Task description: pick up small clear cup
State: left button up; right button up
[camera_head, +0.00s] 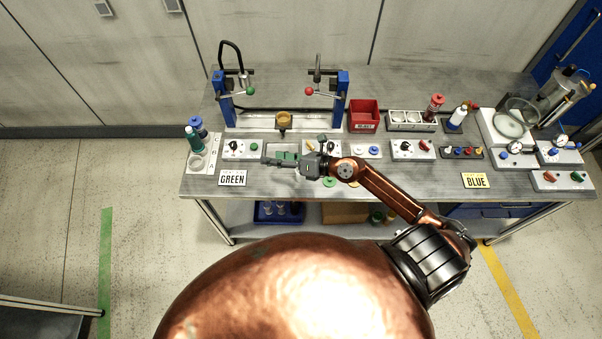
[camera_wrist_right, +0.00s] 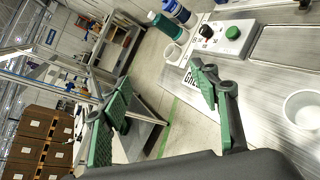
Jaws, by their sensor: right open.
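I cannot tell for sure which one is the small clear cup. My right gripper (camera_head: 277,157) is open and empty, pointing left over the front of the bench; its green fingers (camera_wrist_right: 160,80) are apart. My left gripper is out of view.
Bottles (camera_head: 196,127) stand at the bench's left end. A control box (camera_head: 235,147) with a green button is near the GREEN sign (camera_head: 232,178). A red bin (camera_head: 363,115) is farther right.

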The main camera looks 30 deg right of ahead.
jog(key=s+d+f+n+g+h, duration=0.1)
jog(key=d+f+g+h, duration=0.1)
jog(key=d+f, duration=0.2)
jog(key=d+f+n+g+h, duration=0.2)
jog(key=d+f, duration=0.2)
jog(key=f, duration=0.2)
jog(key=s+d+f+n+g+h, duration=0.1)
jog(key=d+f+n+g+h, duration=0.1)
jog(key=d+f, duration=0.2)
jog(key=shift+s+d+f+p, duration=0.3)
jog(key=shift+f+p, duration=0.1)
jog(key=w+a+f, duration=0.1)
jog(key=f, duration=0.1)
jog(key=w+a+f+p, duration=0.1)
jog(key=shift+w+a+f+p, duration=0.1)
jog(key=shift+w+f+p, duration=0.2)
jog(key=shift+f, duration=0.1)
jog(key=shift+w+f, duration=0.25)
jog(key=shift+f, duration=0.2)
jog(key=shift+c, duration=0.5)
jog(key=c, duration=0.8)
